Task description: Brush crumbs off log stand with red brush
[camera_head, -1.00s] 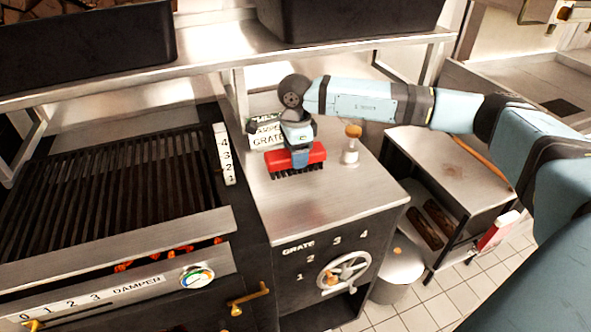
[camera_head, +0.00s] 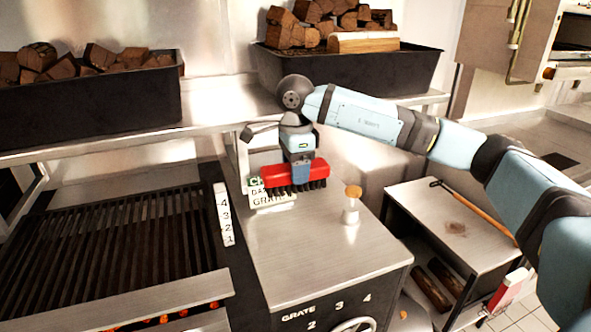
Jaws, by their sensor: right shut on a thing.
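My right gripper (camera_head: 299,160) is shut on the red brush (camera_head: 283,175), with its black bristles pointing down. The brush is held above the back of the steel counter, in front of the small white signs. The log stand (camera_head: 425,205) is the low steel-topped table at the right, with dark logs (camera_head: 445,279) on its shelf. A brownish patch (camera_head: 456,228), which looks like crumbs, lies on its top. The brush is well to the left of the stand. My left gripper is out of view.
A wooden-handled tool (camera_head: 475,213) lies along the stand's top. A wooden-knobbed metal piece (camera_head: 351,205) stands on the steel counter (camera_head: 310,265) between brush and stand. A shelf with log bins (camera_head: 350,72) runs behind. The grill (camera_head: 110,250) is at left.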

